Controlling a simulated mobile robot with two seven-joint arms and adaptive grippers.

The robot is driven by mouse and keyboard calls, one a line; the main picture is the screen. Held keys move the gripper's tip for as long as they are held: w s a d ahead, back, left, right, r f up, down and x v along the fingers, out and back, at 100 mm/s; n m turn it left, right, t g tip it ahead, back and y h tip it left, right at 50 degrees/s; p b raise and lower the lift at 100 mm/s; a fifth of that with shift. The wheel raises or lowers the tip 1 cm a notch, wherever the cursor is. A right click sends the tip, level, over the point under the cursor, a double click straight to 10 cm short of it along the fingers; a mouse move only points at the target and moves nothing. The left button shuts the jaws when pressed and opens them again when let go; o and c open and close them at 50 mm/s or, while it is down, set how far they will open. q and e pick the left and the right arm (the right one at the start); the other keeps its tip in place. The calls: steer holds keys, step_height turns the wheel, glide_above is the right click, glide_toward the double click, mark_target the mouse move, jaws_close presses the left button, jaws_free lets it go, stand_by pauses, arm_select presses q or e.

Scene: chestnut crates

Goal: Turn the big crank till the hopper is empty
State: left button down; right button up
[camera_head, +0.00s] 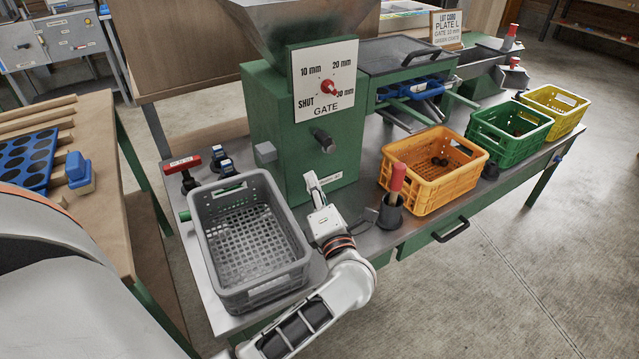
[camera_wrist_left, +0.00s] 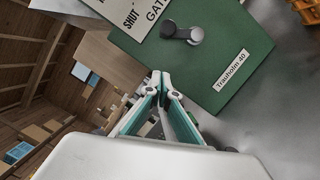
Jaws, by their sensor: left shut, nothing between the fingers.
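The steel hopper (camera_head: 300,22) sits on the green machine housing (camera_head: 268,115); its inside is hidden. The gate dial (camera_head: 312,72) has a red knob (camera_head: 328,87) near the 30 mm mark. A dark crank-like part (camera_head: 322,139) sticks out of the housing front; it also shows in the left wrist view (camera_wrist_left: 182,33). I cannot tell whether it is the big crank. A red-handled piece (camera_head: 397,180) stands upright in a black cup right of my arm. My left gripper (camera_head: 313,178) is shut and empty, below the dark part and apart from it.
A grey crate (camera_head: 282,289), empty, stands left of my left arm. Orange (camera_head: 408,206), green (camera_head: 508,153) and yellow (camera_head: 572,119) crates line the bench to the right; the orange and green hold a few dark chestnuts. A red-handled tool (camera_head: 182,164) lies behind the grey crate.

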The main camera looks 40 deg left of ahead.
arm_select(q)
steer(key=w+a+r+b, duration=0.1)
steer(key=w+a+r, duration=0.1)
steer(key=w, duration=0.5)
steer(key=shift+w+a+r, duration=0.15)
steer(key=shift+a, duration=0.75)
arm_select(e)
steer(key=shift+a, duration=0.2)
arm_select(q)
steer(key=shift+r, duration=0.1)
arm_select(e)
steer(key=shift+w+r, duration=0.15)
